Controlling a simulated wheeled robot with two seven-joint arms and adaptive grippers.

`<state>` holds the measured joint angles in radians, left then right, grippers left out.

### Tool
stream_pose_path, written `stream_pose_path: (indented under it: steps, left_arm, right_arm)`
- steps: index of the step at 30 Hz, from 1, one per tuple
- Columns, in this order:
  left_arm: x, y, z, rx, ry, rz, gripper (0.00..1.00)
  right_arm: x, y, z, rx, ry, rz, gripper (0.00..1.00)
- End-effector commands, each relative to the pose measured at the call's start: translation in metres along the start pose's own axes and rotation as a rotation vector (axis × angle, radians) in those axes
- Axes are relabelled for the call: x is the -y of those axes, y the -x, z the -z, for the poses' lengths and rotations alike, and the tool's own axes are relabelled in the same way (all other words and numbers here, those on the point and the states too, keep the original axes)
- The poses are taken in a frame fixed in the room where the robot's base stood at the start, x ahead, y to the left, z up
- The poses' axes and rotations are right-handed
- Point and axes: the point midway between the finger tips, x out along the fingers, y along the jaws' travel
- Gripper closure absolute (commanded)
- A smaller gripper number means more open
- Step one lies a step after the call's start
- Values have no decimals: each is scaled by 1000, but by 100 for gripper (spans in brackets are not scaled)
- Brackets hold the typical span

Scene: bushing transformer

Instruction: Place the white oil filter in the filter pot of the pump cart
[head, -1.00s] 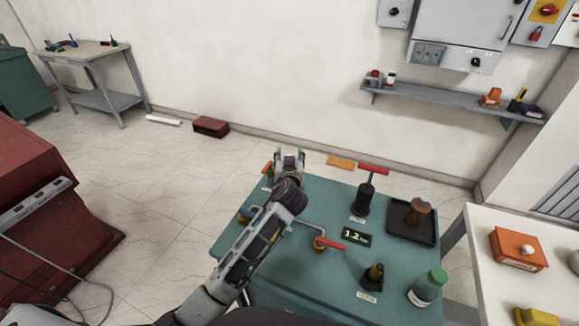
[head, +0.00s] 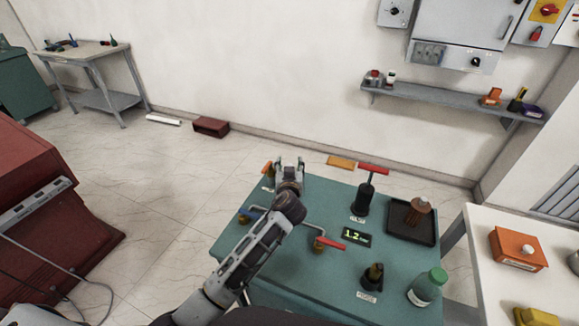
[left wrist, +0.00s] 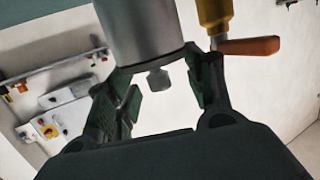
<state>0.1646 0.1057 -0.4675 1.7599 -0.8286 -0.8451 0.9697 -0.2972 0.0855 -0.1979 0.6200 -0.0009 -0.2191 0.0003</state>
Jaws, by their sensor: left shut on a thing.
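A pale grey cylinder (left wrist: 145,28), apparently the white oil filter in shade, fills the top of the left wrist view, with a small knob (left wrist: 158,79) at its near end. My left gripper (left wrist: 162,78) is shut on the cylinder, with a finger on each side of that end. In the head view my left gripper (head: 289,165) is over the far left corner of the green-topped cart (head: 290,262). The arm hides most of what lies below it. I cannot make out the filter pot or whether the filter touches it. My right gripper is not in view.
A valve with an orange handle (left wrist: 248,46) is close beside the cylinder. A white table (head: 480,238) stands at right.

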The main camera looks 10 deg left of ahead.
Motion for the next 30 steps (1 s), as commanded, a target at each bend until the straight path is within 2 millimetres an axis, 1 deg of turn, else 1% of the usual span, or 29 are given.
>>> stream_pose_path:
  steps: [10, 11, 15, 22, 30]
  left_arm:
    - [0, 0, -2, -1, 0, 0, 87]
    - [0, 0, -2, 0, 0, 0, 45]
    - [0, 0, -2, 0, 0, 0, 27]
    - [0, 0, -2, 0, 0, 0, 26]
    - [0, 0, 0, 0, 0, 0, 26]
  right_arm:
    - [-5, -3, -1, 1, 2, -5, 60]
    - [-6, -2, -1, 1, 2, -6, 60]
    - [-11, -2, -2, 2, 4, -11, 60]
    - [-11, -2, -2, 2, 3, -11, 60]
    - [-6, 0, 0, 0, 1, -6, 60]
